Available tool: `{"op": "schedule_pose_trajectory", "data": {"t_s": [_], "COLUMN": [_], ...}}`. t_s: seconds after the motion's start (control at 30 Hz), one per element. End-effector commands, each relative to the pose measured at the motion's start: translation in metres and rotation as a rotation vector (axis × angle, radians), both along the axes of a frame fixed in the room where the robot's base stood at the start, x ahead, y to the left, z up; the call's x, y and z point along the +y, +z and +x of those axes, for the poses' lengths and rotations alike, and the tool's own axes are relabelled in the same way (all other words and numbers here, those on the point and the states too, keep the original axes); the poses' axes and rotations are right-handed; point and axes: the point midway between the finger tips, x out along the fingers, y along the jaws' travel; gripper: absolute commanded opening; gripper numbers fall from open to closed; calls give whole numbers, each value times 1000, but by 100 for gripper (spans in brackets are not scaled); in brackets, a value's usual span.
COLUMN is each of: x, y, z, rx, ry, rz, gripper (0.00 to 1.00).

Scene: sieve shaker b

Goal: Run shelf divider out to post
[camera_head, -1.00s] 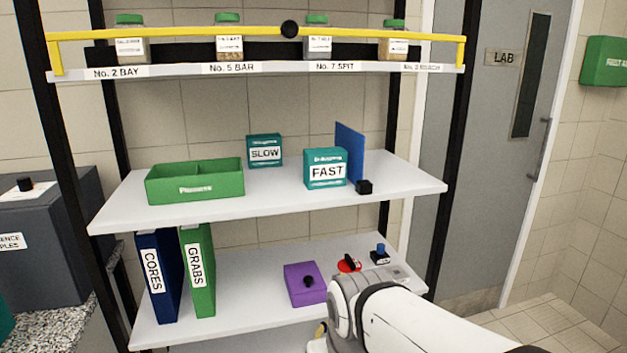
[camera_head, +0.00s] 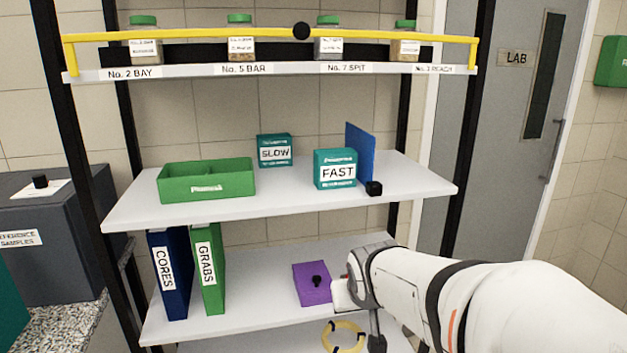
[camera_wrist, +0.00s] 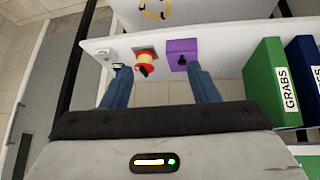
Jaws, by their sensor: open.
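The shelf divider is an upright blue panel (camera_head: 361,152) at the right part of the middle shelf (camera_head: 290,206), behind the teal FAST box (camera_head: 335,169). A black knob (camera_head: 374,188) sits at its front foot. A black post (camera_head: 468,150) stands at the shelf's right end, and there is bare shelf between it and the divider. My gripper (camera_wrist: 160,70) is open and empty in the wrist view, its blue fingers toward the lower shelf's purple box and red part. In the head view my arm is below the middle shelf, and its fingers are hidden. The divider is not in the wrist view.
The lower shelf (camera_head: 250,318) holds the purple box (camera_head: 312,284), blue CORES and green GRABS binders (camera_head: 208,268). A red knob (camera_wrist: 145,62) shows in the wrist view. A yellow ring (camera_head: 343,322) lies low. A green bin (camera_head: 207,190) and SLOW box (camera_head: 274,150) share the middle shelf.

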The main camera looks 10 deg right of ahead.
Motion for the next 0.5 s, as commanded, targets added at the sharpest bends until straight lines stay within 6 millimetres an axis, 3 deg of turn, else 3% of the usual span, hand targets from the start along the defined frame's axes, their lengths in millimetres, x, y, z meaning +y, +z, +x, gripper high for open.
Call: {"op": "schedule_pose_trajectory", "data": {"t_s": [0.03, 0.2, 0.4, 0.5], "x": [-18, -66, -110, -124], "y": [10, 46, 84, 97], "z": [27, 105, 171, 189], "rx": [-77, -367, -678, -802], "ry": [-22, -31, 33, 81], "rz": [-19, -67, -65, -43], "gripper": [55, 55, 55, 55]}}
